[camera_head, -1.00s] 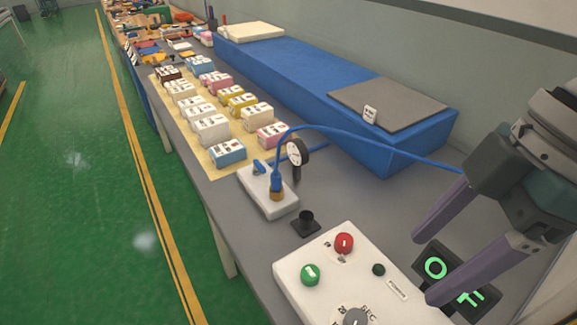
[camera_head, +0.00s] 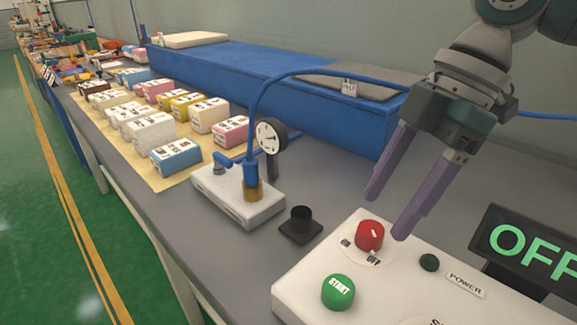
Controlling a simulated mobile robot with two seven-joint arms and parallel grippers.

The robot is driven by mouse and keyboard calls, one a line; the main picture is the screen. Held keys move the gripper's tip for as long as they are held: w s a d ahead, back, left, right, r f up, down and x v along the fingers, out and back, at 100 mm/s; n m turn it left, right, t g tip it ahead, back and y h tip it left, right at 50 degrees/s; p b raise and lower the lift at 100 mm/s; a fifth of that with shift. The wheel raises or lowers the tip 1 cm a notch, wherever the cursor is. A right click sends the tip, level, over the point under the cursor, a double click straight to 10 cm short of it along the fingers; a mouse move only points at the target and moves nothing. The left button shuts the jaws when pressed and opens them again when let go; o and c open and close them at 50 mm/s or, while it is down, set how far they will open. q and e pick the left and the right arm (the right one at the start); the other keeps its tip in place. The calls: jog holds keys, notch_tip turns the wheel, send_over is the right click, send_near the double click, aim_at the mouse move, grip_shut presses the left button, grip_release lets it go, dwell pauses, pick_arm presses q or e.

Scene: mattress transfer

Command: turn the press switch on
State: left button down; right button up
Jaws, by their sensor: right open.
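A white control box (camera_head: 300,283) sits at the lower right of the bench. On it are a red rotary knob (camera_head: 370,236) with a white pointer line and an OFF label below it, a green START button (camera_head: 338,291) and a dark round POWER lamp (camera_head: 429,262). A dark display (camera_head: 530,246) at the right edge reads OFF in green letters. My right gripper (camera_head: 387,216) is open and empty. Its two purple fingers point down, with the tips just above and to the right of the red knob in the picture. My left gripper is out of view.
A white valve block (camera_head: 235,200) with a blue hose and a round gauge (camera_head: 270,137) stands left of the box. A black post (camera_head: 301,222) is between them. Several small boxes lie on a yellow mat (camera_head: 150,177). A long blue block (camera_head: 250,75) lies behind.

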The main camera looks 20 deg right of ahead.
aim_at(373, 227)
jog(key=shift+x, duration=1.75)
jog(key=shift+c, duration=0.3)
grip_shut()
